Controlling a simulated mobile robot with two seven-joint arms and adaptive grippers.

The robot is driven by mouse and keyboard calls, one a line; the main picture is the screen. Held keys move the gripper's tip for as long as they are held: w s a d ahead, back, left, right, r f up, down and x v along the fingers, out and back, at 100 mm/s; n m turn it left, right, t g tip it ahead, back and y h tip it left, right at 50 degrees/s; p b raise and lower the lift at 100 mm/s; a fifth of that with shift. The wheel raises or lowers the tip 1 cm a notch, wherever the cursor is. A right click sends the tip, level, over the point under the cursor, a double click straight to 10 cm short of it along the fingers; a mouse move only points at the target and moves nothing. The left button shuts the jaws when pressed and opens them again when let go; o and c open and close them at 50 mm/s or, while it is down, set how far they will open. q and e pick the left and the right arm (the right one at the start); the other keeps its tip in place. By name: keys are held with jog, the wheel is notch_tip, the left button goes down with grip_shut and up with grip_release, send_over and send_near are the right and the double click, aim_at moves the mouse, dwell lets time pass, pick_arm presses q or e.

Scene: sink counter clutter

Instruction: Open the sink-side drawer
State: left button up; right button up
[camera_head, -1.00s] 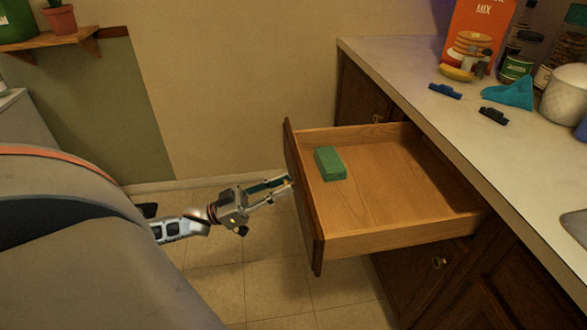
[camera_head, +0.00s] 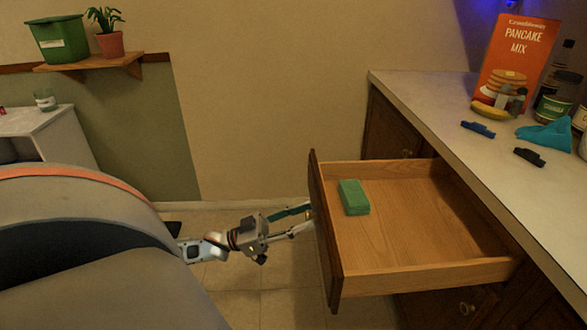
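The wooden drawer (camera_head: 425,278) is pulled well out from under the counter, and its inside shows. A green block (camera_head: 354,197) lies in it near the front panel. My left gripper (camera_head: 308,218) is at the outer face of the drawer's dark front panel (camera_head: 326,238). Its two fingers reach toward the panel with a gap between them along their length. The fingertips meet the panel's edge in the picture, and the drawer's handle is hidden, so I cannot tell whether they grip it. My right gripper is not in view.
The counter (camera_head: 440,105) carries a pancake mix box (camera_head: 512,62), a blue clip (camera_head: 478,129), a black clip (camera_head: 529,157) and a teal cloth (camera_head: 546,134). A wall shelf (camera_head: 100,66) holds a green tub (camera_head: 59,40) and a potted plant (camera_head: 110,42). Tiled floor shows below the gripper.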

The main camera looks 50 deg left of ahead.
pick_arm(q)
jog(key=v, duration=1.1)
jog(key=shift+s+a, duration=0.25)
jog(key=shift+s, duration=0.1)
jog(key=shift+f, duration=0.15)
